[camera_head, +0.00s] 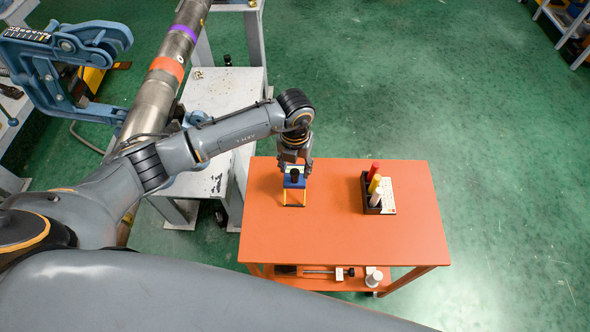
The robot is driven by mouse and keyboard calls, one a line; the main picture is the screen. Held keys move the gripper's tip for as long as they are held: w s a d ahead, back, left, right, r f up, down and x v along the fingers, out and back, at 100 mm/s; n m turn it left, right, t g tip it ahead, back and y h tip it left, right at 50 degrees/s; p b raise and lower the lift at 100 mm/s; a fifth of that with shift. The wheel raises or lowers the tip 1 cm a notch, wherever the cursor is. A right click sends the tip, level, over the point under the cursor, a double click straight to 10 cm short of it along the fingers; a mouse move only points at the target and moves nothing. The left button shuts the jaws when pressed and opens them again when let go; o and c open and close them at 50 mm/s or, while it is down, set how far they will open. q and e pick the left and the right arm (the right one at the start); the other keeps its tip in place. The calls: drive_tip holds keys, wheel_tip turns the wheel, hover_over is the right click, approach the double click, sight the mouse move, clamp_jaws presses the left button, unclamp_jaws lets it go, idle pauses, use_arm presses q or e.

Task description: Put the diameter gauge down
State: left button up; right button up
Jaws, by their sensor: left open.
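The diameter gauge (294,183), a small blue device with a dark round knob and yellow legs, is on the orange table (330,225), near its back left part. My left gripper (296,168) is right at the gauge's far side, with its fingers pointing down. It is open, and the fingers partly overlap the gauge's top edge. Whether they touch it cannot be told. My right gripper is out of view.
A dark holder (372,208) with red, yellow and white markers stands on the table's right half. A steel pipe (155,95) with orange and purple bands and a blue clamp (45,62) are at the upper left. The table's front is clear.

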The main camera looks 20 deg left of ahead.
use_arm(q)
wheel_tip(320, 180, up, 10)
drive_tip(key=b, duration=0.3)
